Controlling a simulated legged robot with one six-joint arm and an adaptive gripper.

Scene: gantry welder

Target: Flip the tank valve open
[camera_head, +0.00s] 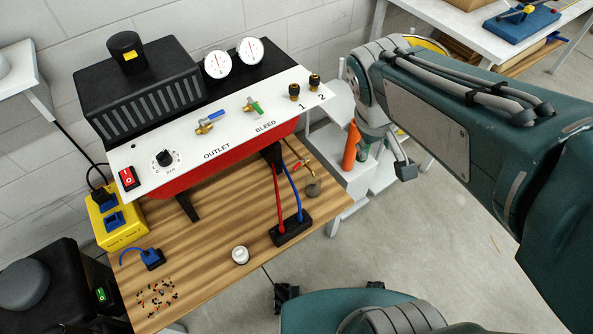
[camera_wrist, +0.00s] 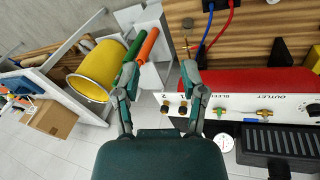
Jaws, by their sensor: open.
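A white panel (camera_head: 215,135) on a red box carries a blue-handled valve (camera_head: 210,121) by the label OUTLET and a green-handled valve (camera_head: 253,106) by BLEED. Both also show in the wrist view, blue (camera_wrist: 264,114) and green (camera_wrist: 218,112). A small brass fitting with a red part (camera_head: 301,163) is at the table's right side. No label reads "tank", so I cannot tell which is the tank valve. My gripper (camera_wrist: 159,68) is open in the wrist view, its fingers apart with nothing held, left of the panel's valves. Its fingers are unclear in the head view.
Fittings numbered 1 (camera_head: 294,92) and 2 (camera_head: 315,82) and two gauges (camera_head: 249,51) are near the panel's right end. The wooden table (camera_head: 200,235) carries a black block (camera_head: 291,229) with red and blue cables. Orange and green cylinders (camera_head: 351,147) stand right of it.

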